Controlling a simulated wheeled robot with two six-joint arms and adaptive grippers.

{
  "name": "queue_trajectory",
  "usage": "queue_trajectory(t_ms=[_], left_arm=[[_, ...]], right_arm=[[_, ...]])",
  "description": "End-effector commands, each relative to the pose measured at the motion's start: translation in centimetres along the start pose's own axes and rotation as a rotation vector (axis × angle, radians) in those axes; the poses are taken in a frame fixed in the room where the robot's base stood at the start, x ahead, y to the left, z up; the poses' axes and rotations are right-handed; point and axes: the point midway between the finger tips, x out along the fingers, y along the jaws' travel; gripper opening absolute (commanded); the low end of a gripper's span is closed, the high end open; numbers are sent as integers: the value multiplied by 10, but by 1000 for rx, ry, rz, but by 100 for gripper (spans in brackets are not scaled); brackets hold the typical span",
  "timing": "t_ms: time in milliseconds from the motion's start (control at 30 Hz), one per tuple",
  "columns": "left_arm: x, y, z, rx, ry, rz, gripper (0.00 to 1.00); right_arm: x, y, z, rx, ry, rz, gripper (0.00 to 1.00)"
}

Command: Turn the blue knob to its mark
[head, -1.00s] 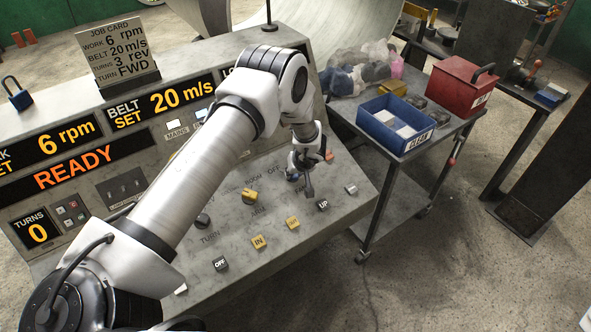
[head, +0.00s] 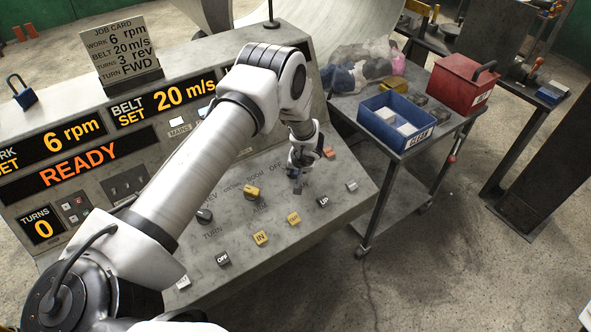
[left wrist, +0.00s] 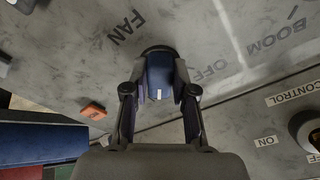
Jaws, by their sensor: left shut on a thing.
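The blue knob (left wrist: 159,72) sits on the sloped grey panel, between the words FAN and OFF in the left wrist view. A short white line on it points toward the bottom of that view, at neither word. My left gripper (left wrist: 160,90) is shut on the knob, one finger on each side. In the head view the left gripper (head: 298,184) is low over the right part of the panel, and it largely hides the knob. I cannot make out the knob's target mark. My right gripper is not in view.
A yellow knob (head: 252,192) and a dark knob (head: 204,216) stand left of the gripper. An orange button (head: 329,153) is close on its right. Several push buttons line the front edge. A cart with a blue bin (head: 375,122) and a red box (head: 458,86) stands right.

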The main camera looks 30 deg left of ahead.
Motion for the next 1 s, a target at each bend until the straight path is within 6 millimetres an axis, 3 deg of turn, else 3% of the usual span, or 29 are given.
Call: queue_trajectory(t_ms=[33, 67, 100, 133, 533, 900, 1000], left_arm=[[1, -1, 0, 2, 0, -1, 0], [1, 0, 0, 2, 0, -1, 29], [1, 0, 0, 1, 0, -1, 44], [1, 0, 0, 1, 0, -1, 51], [-10, 0, -1, 0, 1, 1, 51], [-95, 0, -2, -1, 0, 0, 51], [-110, 0, -1, 1, -1, 0, 51]], right_arm=[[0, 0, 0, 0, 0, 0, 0], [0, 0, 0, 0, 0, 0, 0], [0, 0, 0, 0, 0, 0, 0], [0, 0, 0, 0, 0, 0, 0], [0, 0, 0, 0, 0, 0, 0], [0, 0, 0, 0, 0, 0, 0], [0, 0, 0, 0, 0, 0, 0]])
